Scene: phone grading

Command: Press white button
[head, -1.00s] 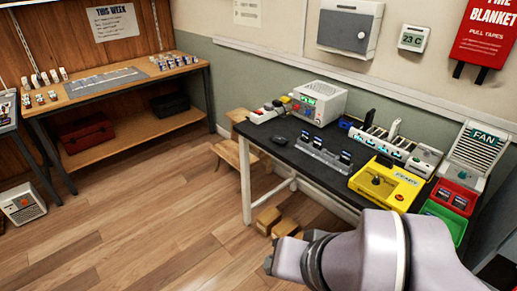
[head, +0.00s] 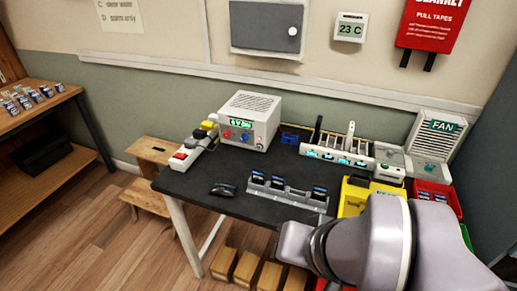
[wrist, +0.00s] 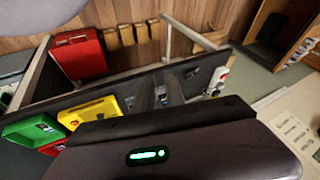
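A white button strip (head: 195,146) lies at the left back edge of the black table (head: 200,178). The strip's end also shows in the wrist view (wrist: 219,79). My gripper (wrist: 160,88) shows two grey fingers with a gap between them and nothing clearly held. It is over the table, apart from the strip; my arm hides it in the head view.
A white power supply (head: 249,120) stands right of the strip. A grey rack (head: 285,192) with dark devices stands in front, and a dark object (head: 223,189) lies left of it. A yellow tray (head: 352,197), red bin (head: 438,194) and fan (head: 437,138) are at right.

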